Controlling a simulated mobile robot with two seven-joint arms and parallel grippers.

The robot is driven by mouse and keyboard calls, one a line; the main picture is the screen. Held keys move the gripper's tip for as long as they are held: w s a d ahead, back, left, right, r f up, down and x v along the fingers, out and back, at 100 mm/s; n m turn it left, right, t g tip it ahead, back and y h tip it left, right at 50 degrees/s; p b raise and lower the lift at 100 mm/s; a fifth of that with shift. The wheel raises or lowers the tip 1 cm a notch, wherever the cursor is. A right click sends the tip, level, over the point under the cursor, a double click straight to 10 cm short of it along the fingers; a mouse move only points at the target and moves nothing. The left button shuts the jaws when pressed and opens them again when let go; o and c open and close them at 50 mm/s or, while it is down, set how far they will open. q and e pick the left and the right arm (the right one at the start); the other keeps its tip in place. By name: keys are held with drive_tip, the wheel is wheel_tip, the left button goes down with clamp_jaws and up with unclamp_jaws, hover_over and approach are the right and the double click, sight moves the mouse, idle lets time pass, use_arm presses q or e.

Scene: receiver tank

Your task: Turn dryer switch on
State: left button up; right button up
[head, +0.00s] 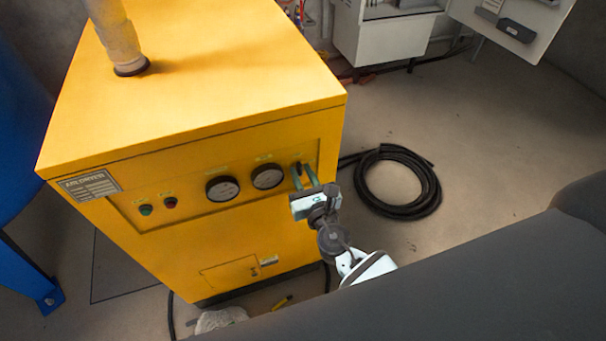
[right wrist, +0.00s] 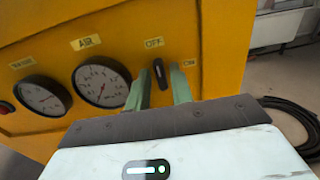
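The dryer (head: 200,85) is a big yellow box with a control panel on its front. Its switch (right wrist: 159,73) is a black elongated knob at the panel's right end, just below an OFF label (right wrist: 154,43); an ON label (right wrist: 190,63) is to its right. The knob stands near upright, its top tilted slightly left towards OFF. My right gripper (head: 304,172) is at the panel, its two green fingers apart on either side of the knob. In the right wrist view the gripper (right wrist: 163,78) looks open; contact with the knob cannot be told. My left gripper is not in view.
Two round gauges (head: 222,188) and green and red buttons (head: 170,202) lie left of the switch. A black hose coil (head: 398,208) lies on the floor to the right. A grey cabinet (head: 385,35) stands behind. A blue tank (head: 20,130) is at the left.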

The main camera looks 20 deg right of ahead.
clamp_jaws()
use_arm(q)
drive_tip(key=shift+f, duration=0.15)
use_arm(e)
drive_tip(key=m+b, duration=0.1)
drive_tip(key=m, duration=0.2)
drive_tip(key=shift+f, duration=0.2)
drive_tip(key=m+b, duration=0.2)
drive_tip(key=m, duration=0.3)
drive_tip(key=shift+d+m, duration=0.15)
drive_tip(key=shift+m, duration=0.25)
drive_tip(key=m+b, duration=0.1)
drive_tip(key=m, duration=0.3)
use_arm(q)
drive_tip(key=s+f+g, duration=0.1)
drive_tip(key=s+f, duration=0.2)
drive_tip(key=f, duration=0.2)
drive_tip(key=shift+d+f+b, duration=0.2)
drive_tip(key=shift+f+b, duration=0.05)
drive_tip(key=shift+b, duration=0.2)
use_arm(e)
drive_tip(key=shift+m, duration=2.5)
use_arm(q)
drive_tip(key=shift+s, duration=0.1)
use_arm(e)
drive_tip(key=shift+o, duration=1.4)
unclamp_jaws()
